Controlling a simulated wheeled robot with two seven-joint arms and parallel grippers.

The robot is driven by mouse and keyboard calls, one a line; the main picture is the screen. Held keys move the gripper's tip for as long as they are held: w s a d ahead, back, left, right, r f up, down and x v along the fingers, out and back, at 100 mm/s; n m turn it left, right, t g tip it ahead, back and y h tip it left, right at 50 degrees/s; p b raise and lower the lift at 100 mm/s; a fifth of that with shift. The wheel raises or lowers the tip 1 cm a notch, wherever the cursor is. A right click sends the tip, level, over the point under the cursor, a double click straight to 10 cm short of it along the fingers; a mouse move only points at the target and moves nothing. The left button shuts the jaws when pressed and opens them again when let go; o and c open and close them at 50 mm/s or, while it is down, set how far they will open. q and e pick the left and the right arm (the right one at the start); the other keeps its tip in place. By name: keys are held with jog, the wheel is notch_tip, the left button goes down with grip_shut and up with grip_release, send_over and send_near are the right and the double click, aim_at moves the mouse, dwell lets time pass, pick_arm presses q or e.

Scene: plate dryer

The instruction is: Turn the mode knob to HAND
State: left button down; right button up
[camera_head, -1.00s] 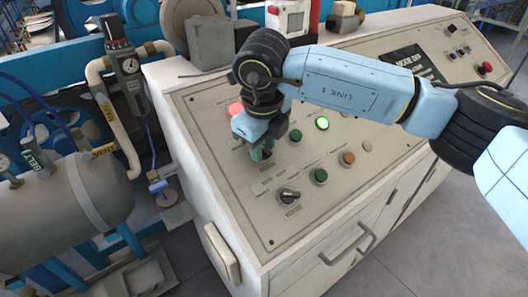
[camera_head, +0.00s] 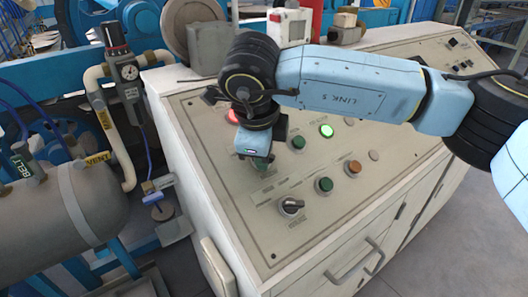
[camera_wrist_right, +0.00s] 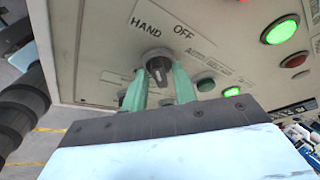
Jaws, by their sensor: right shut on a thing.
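The mode knob (camera_wrist_right: 157,70) is a dark round knob with a raised grip on the sloped panel, with the printed words HAND and OFF beside it in the right wrist view. My right gripper (camera_wrist_right: 158,84) has its two green fingers on either side of the knob and is shut on it. Which label the knob points to is not clear. In the head view my right gripper (camera_head: 262,162) reaches down onto the panel's left part and hides the knob. My left gripper is not in view.
The control panel (camera_head: 225,190) carries a second black selector knob (camera_head: 290,206), a lit green button (camera_head: 326,131), a lit red one (camera_head: 232,116) and several unlit buttons close to my gripper. A grey tank (camera_head: 70,210) with pipes stands to the left.

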dwell(0.3)
jog(key=o, duration=0.6)
jog(key=shift+o, duration=0.2)
